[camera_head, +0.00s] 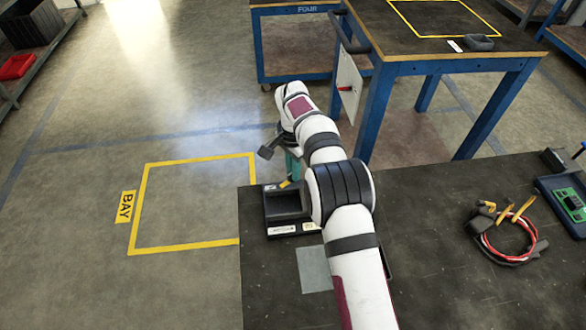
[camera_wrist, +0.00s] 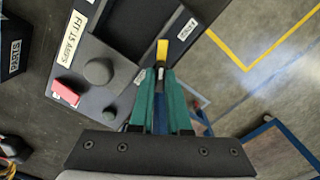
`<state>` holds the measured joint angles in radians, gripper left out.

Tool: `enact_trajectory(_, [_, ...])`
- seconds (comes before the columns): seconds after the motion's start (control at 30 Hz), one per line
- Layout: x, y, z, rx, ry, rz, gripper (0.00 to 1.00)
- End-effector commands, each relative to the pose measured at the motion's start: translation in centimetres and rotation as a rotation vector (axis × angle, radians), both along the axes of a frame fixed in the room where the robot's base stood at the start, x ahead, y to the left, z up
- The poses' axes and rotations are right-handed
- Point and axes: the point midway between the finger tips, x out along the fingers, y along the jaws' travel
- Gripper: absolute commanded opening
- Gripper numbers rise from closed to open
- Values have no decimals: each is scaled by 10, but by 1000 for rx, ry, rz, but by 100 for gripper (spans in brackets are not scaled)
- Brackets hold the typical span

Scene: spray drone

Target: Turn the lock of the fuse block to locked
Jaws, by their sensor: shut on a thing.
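The fuse block (camera_head: 285,228) is a dark unit at the left edge of the near bench. A yellow lever (camera_wrist: 162,50), seemingly the lock, stands at the block's edge beside a small white label (camera_wrist: 188,29) too small to read surely. My gripper (camera_wrist: 160,75) has teal fingers and is shut on this lever. It also shows in the head view (camera_head: 292,165), partly behind my arm. The lever's base is hidden by the fingers.
A pink-red piece (camera_wrist: 65,92) sits on the block's panel. A coiled red and black cable (camera_head: 505,235) and a tray with a green board (camera_head: 573,205) lie at the bench's right. A blue-legged table (camera_head: 375,110) stands behind. The floor left of the bench is open.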

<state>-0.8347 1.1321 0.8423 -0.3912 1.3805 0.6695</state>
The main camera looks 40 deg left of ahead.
Motion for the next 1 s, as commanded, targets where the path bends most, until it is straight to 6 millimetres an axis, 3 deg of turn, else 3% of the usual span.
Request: enact_trajectory(1.0, [2,0,1,0,-4,882,0])
